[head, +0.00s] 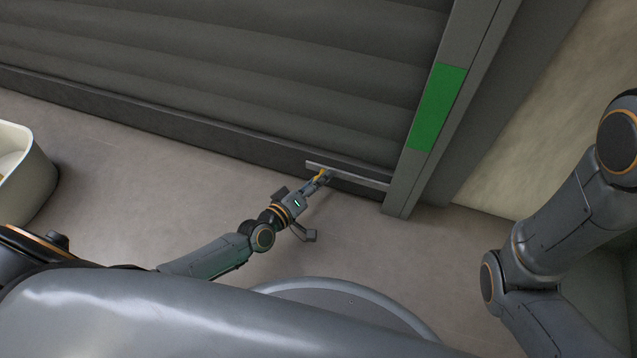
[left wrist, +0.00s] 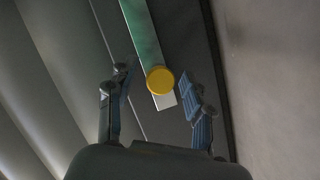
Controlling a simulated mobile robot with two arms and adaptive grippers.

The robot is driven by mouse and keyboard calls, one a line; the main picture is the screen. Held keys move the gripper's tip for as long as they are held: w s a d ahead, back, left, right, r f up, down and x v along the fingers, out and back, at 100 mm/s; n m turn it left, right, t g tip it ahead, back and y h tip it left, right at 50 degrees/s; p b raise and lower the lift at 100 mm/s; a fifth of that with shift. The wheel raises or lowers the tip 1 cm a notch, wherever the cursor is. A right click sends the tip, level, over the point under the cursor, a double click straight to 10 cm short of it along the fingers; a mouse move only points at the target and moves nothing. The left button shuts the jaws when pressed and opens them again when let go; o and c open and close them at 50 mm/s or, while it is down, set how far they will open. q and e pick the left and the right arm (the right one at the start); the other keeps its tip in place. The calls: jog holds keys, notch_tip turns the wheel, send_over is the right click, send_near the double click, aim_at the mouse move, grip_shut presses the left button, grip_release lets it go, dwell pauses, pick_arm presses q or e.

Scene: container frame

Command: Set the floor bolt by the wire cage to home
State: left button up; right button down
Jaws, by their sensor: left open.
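The floor bolt is a flat pale metal bar (head: 360,181) low on the grey roller shutter, with its right end at the door post. A round yellow knob (left wrist: 160,80) sits near one end of the bar; in the head view the knob (head: 321,174) is partly hidden by my gripper. My left gripper (head: 324,178) is at the knob. In the left wrist view its fingers are open, one on each side of the knob, with gaps visible; I cannot tell how deep they reach. No wire cage is visible. My right gripper is out of view.
The grey shutter (head: 220,75) stands beside a post (head: 396,195) with a green panel (head: 438,107). A pale wall is to the right. A cream bin (head: 30,190) stands on the floor at the left. The floor between bin and bolt is clear.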

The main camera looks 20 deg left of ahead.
pick_arm(q)
jog(key=shift+w+d, duration=0.1)
jog(key=shift+w, duration=0.15)
grip_shut()
jog(key=shift+d+p, duration=0.3)
jog(key=shift+p, duration=0.05)
grip_release()
